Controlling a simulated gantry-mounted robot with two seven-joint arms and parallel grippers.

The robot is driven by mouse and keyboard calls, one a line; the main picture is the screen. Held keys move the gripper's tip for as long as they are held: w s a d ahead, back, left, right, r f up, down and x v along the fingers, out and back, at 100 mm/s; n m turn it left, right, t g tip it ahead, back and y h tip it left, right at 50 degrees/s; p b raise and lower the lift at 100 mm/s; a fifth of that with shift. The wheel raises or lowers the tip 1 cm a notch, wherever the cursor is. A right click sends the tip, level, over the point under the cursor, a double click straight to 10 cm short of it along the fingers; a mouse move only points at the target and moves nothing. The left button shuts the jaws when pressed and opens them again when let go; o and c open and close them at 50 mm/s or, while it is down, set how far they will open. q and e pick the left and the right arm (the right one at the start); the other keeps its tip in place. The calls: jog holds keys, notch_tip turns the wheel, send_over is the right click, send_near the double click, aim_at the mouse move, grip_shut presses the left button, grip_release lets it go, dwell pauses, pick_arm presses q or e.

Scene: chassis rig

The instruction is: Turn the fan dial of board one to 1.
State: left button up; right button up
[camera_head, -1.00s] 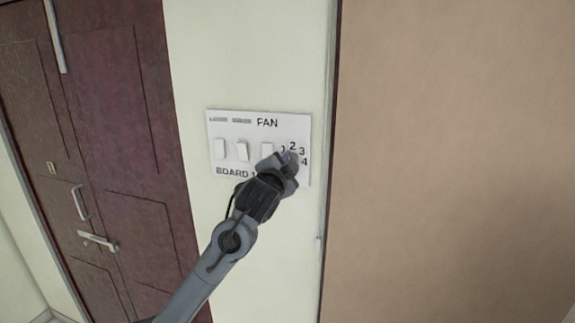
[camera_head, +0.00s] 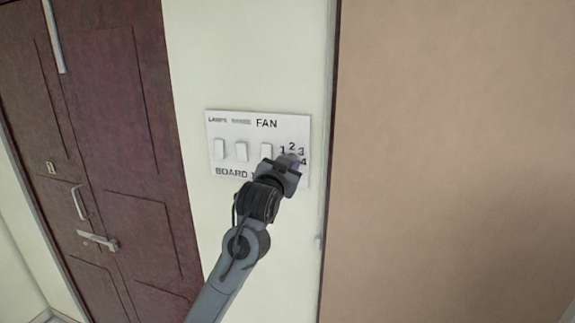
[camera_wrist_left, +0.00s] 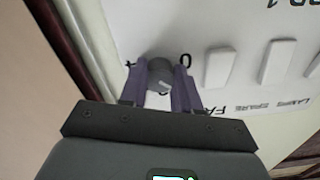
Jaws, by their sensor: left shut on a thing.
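Board one (camera_head: 222,130) is a white panel on the pale wall, with three white rocker switches and a fan dial at its right side. My left gripper (camera_head: 288,164) covers the dial there. In the left wrist view, my left gripper (camera_wrist_left: 161,85) has its two purple fingers on either side of the grey round fan dial (camera_wrist_left: 160,72), shut on it. A light pointer mark shows on the dial's face. Which number it points at is hard to tell. My right gripper is not in view.
Three rocker switches (camera_head: 241,151) stand left of the dial, close to my gripper. A dark red door (camera_head: 110,120) with handles is at the left. A brown panel (camera_head: 455,160) fills the right side, beyond the wall's edge.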

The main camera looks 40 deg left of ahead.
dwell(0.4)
pick_arm(q)
jog(key=o, duration=1.1)
jog(key=shift+c, duration=0.2)
jog(key=b+v, duration=0.3)
jog(key=v, duration=0.8)
jog(key=shift+w+a+f, duration=0.1)
jog(key=shift+f, duration=0.05)
